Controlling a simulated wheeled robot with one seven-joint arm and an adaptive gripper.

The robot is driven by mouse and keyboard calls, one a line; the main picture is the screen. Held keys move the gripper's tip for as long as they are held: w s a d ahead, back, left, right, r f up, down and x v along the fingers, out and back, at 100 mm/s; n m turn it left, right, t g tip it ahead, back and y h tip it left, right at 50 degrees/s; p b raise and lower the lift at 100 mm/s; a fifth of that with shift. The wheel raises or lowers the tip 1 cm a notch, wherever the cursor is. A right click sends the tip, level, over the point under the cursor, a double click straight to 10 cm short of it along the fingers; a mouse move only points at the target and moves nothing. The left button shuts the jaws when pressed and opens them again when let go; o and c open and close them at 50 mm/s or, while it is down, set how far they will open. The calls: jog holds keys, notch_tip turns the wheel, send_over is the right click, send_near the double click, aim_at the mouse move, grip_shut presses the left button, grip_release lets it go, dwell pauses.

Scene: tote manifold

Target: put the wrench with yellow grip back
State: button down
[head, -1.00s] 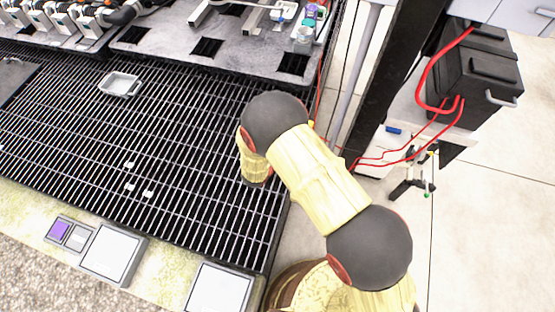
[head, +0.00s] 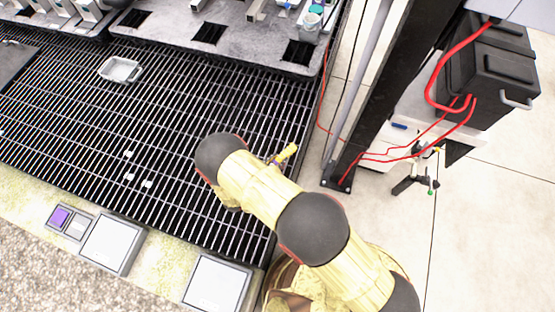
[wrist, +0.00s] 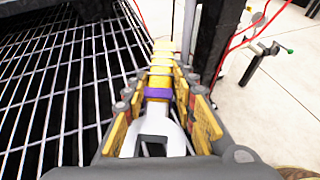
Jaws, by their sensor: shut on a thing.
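The wrench with yellow grip (wrist: 161,68) is held between the fingers of my gripper (wrist: 158,92) in the wrist view. Its pale metal open end (wrist: 160,140) points toward the camera, and a purple band sits between the metal and the yellow grip. The grip points away, along the edge of the black grate. In the head view the yellow grip (head: 287,154) sticks out beyond my arm, appearing over the right part of the grate. My gripper is mostly hidden by my arm there.
The black grate (head: 90,120) is largely clear, with a small grey tray (head: 121,70) and a few pale bits. A grey fixture plate (head: 235,37) with square holes lies behind. A dark post (head: 375,95), red cables and a black case (head: 488,70) stand right.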

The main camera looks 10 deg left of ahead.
jog(key=shift+f+b, duration=1.5)
jog(key=shift+f, duration=1.3)
jog(key=shift+f+b, duration=0.5)
jog(key=shift+f, duration=0.05)
jog(key=c, duration=1.4)
grip_release()
jog(key=shift+s, duration=0.1)
jog(key=v, duration=1)
jog(key=shift+s+a+r, duration=0.2)
jog(key=shift+s, duration=0.05)
jog(key=shift+s+a+r, duration=0.15)
jog(key=shift+s+r, duration=0.05)
jog(key=shift+s, duration=0.3)
